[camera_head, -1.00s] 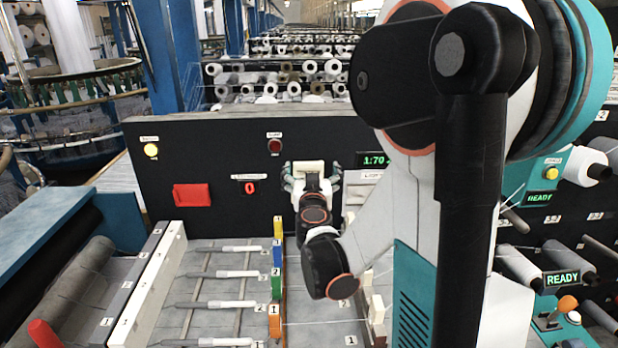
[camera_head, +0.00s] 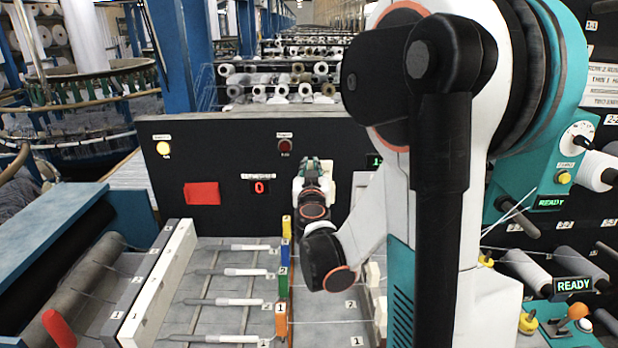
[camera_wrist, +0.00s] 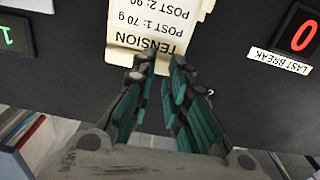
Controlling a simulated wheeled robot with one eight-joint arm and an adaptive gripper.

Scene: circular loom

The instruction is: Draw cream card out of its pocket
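The cream card (camera_wrist: 150,25) is on the dark panel, printed "TENSION" with post values, upside down in the wrist view. In the head view a cream piece (camera_head: 329,190) shows just right of my gripper (camera_head: 315,168), partly covered by it. In the wrist view my gripper (camera_wrist: 164,62) has its dark green fingers close together, with a narrow gap between the tips. The tips overlap the card's near edge in the picture; whether they touch it I cannot tell. I see no card clamped between them. The pocket is not clearly distinguishable.
A red "0" display (camera_head: 260,187) labelled "LAST BREAK" is left of my gripper, beside a red plate (camera_head: 202,193). Colored numbered tabs (camera_head: 281,285) stand below in the tray area. My arm covers much of the right side.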

